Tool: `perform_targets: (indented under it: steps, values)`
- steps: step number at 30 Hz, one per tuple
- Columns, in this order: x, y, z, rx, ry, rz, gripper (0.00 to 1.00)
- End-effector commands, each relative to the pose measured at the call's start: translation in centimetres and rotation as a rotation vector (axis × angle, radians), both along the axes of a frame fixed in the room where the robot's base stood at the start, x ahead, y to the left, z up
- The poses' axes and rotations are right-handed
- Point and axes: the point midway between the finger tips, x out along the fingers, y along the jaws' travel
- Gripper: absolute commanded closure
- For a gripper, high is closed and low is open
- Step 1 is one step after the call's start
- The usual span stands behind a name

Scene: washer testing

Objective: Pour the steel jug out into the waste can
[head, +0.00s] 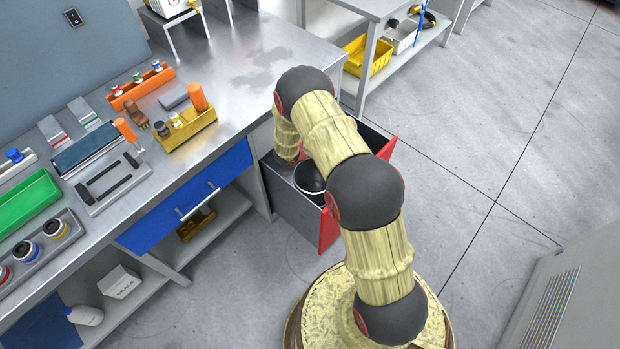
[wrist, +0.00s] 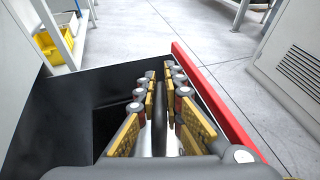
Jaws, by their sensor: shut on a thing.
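My arm hides much of the jug and gripper in the head view. I cannot tell the jug's exact tilt or contents.
A shelf with a yellow bin (head: 368,58) is behind. A grey cabinet (head: 570,290) stands at lower right. The floor between is clear.

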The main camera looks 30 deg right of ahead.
Motion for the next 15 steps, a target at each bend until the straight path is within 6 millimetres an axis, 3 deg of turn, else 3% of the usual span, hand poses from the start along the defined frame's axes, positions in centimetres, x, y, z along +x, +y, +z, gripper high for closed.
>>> perform_targets:
  steps: [15]
  values:
    - [0.03, 0.47, 0.68, -0.065, -0.002, -0.003, 1.00]
